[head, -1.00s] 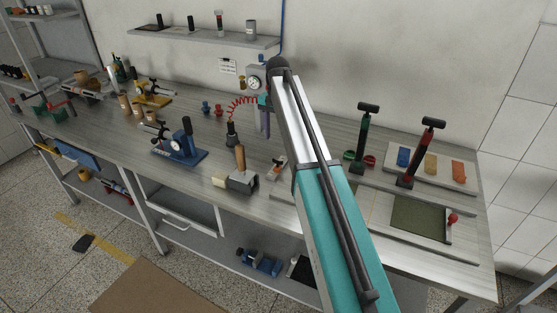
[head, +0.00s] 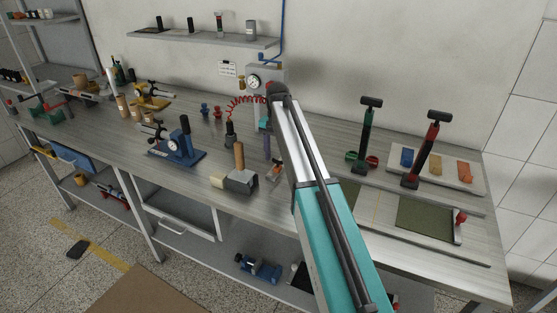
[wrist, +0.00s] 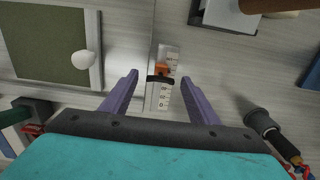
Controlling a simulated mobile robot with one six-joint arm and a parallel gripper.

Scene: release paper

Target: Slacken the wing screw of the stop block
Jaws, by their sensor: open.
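The stop block is a small orange block (wrist: 162,69) with a black wing screw (wrist: 159,79) across it. It sits on a pale ruled scale (wrist: 164,98) in the middle of the wrist view. In the head view the orange block (head: 275,171) shows just left of my arm. My gripper (wrist: 161,75) is open and empty. Its two purple fingers stand left and right of the stop block in the picture, with a gap on each side. In the head view a purple finger (head: 266,147) shows above the block; the rest is hidden by my arm.
A grey block (head: 241,182) with a wooden handle (head: 239,155) stands close to the left of the stop block. A blue lever device (head: 180,149) is farther left. A green mat (head: 424,220) and two lever-topped posts, green (head: 365,135) and red (head: 424,155), are to the right.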

